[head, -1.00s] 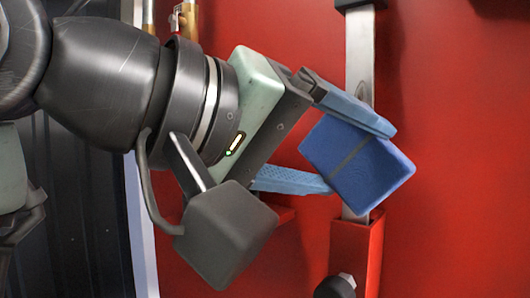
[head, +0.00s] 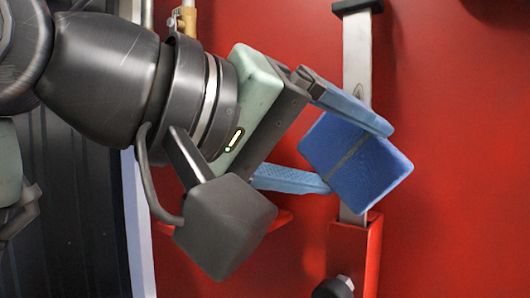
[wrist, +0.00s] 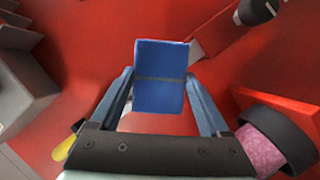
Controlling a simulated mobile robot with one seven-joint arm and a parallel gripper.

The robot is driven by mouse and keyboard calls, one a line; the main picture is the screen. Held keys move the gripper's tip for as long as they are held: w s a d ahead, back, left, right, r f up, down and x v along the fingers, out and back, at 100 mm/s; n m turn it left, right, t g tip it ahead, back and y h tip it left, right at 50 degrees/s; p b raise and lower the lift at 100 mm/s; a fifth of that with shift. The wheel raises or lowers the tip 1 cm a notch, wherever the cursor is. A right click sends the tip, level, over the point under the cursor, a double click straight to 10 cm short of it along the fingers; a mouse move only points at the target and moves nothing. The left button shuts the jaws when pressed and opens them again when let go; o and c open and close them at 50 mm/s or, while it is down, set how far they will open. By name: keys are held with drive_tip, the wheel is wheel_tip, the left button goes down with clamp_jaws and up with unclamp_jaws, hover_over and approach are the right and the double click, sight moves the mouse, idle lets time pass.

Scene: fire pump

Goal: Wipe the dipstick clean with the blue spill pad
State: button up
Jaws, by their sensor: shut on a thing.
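The blue spill pad (head: 372,176) is a thick blue block with a dark stripe across its face. My gripper (head: 345,146) is shut on it with blue fingers. The pad also shows between the fingers in the wrist view (wrist: 160,90). The dipstick (head: 357,62) is a flat pale metal strip with a dark top end, standing upright against the red wall. The pad is in front of its lower middle part and hides it there. I cannot tell whether the pad touches the strip. A small dark mark shows on the strip just above the upper finger.
A red holder (head: 355,250) surrounds the strip's lower end, with a dark knob (head: 333,288) beside it. Brass fittings (head: 188,18) are at the upper left. The wrist view shows a dark-rimmed container with pink contents (wrist: 268,142) at lower right. Red wall to the right is clear.

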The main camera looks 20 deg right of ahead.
sight(361, 75)
drive_tip(key=shift+r+p, duration=2.55)
drive_tip(key=shift+r, duration=1.45)
drive_tip(key=shift+s+a+b, duration=0.3)
drive_tip(key=shift+s+a, duration=0.15)
drive_tip(key=shift+a, duration=0.15)
drive_tip(key=f+b, duration=0.4)
drive_tip(key=f, duration=0.1)
drive_tip(key=f+b, duration=0.2)
drive_tip(key=shift+w+d+f+b, duration=0.15)
drive_tip(key=shift+d+f+b, duration=0.1)
drive_tip(key=shift+b, duration=0.05)
drive_tip(key=shift+f+b, duration=0.35)
drive_tip(key=shift+a, duration=0.25)
